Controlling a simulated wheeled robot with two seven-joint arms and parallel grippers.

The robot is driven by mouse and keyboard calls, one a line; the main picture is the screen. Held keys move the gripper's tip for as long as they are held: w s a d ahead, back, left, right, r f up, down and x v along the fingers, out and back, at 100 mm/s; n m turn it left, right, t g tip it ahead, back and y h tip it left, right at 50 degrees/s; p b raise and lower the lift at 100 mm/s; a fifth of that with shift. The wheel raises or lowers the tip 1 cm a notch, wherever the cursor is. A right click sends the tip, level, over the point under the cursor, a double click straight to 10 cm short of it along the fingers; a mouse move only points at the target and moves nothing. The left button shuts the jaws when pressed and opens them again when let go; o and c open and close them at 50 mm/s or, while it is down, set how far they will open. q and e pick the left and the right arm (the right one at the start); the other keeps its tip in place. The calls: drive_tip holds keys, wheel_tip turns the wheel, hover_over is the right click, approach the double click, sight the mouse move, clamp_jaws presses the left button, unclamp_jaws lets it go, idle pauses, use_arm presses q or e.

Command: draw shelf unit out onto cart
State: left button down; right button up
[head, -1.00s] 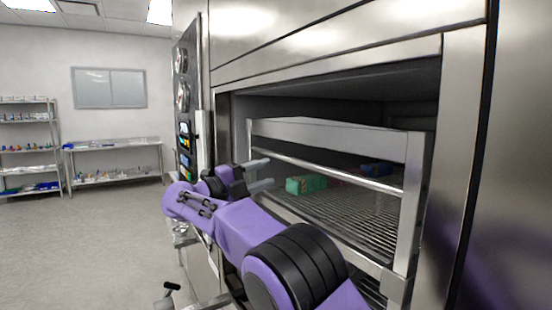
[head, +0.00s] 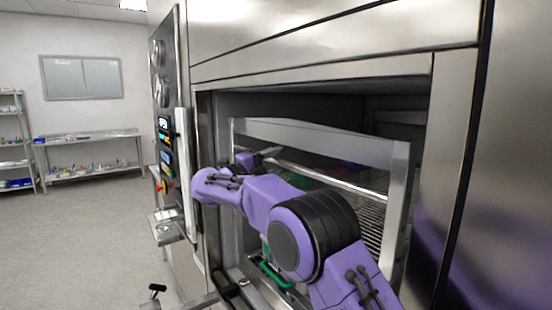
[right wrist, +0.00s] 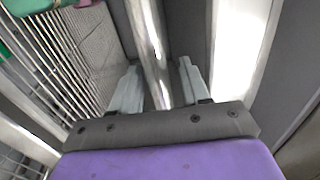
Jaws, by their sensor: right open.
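The shelf unit (head: 300,134), a metal frame with wire shelves, stands inside the washer opening. A round bar (head: 340,182) crosses its front. My right gripper (head: 268,152) is at the left part of this bar, its fingers partly hidden by my arm. In the right wrist view, the open fingers (right wrist: 157,85) lie on either side of the bar (right wrist: 148,35), not closed on it. I cannot tell whether they touch it. My left gripper is out of view. The cart cannot be made out for certain; a metal rail (head: 192,304) shows at the bottom.
The washer's control panel (head: 166,145) and the upright door edge (head: 187,170) stand left of the opening. A green part (head: 274,275) lies below the shelf unit. A side table (head: 88,137) and storage rack stand far left; the floor (head: 80,235) between is clear.

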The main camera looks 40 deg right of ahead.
clamp_jaws()
drive_tip(key=shift+f, duration=0.1)
idle(1.2)
